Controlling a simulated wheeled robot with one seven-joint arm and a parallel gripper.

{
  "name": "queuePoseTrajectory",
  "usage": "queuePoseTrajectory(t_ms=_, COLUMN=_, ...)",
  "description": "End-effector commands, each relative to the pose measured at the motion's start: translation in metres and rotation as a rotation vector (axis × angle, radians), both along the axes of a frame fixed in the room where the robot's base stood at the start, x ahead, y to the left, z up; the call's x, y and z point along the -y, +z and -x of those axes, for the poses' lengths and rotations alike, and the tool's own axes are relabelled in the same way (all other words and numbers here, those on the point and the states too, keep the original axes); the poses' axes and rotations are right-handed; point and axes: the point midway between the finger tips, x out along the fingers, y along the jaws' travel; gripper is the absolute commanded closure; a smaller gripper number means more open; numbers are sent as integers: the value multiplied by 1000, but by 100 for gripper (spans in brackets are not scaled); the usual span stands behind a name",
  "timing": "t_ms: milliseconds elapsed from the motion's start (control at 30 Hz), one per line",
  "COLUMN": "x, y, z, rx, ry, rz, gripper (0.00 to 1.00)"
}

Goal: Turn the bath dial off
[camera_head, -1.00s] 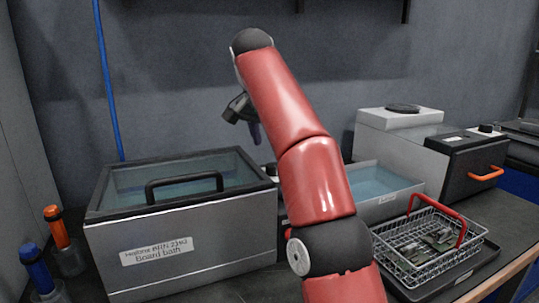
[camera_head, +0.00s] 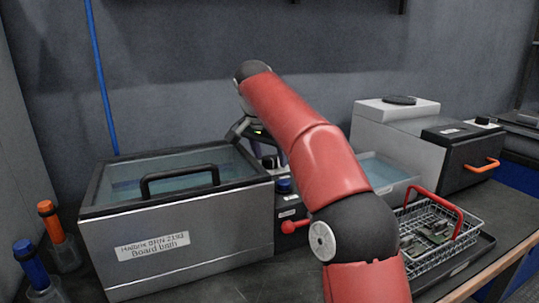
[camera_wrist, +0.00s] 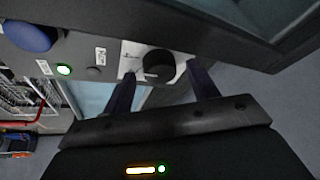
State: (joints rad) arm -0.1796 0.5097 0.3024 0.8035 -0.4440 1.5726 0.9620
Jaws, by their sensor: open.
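A round black dial (camera_wrist: 158,65) sits on a small white plate on a dark control panel in the wrist view. I take it to be the bath dial; its pointer setting is too small to read. My gripper (camera_wrist: 161,72) is open, its two dark fingers on either side of the dial, and I cannot tell whether they touch it. In the head view my gripper (camera_head: 268,150) hangs by the back right corner of the board bath (camera_head: 190,258), a grey tank with a label and a black-handled glass lid. My arm partly hides that panel.
A blue knob (camera_wrist: 30,37) and a lit green lamp (camera_wrist: 64,70) share the panel. A red-ball lever (camera_head: 289,227) sticks out at its front. A wire basket with a red handle (camera_head: 436,208) stands at the right. Orange (camera_head: 50,220) and blue-handled (camera_head: 28,262) tools stand left.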

Motion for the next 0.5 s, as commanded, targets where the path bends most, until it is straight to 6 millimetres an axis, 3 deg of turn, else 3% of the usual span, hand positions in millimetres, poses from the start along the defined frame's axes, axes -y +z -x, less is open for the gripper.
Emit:
queuePoseTrajectory(t_ms=333, x=0, y=-3, z=-1, rx=1, ry=0, rz=0, gripper=43)
queuePoseTrajectory(t_ms=500, x=0, y=-3, z=-1, rx=1, ry=0, rz=-1, gripper=65)
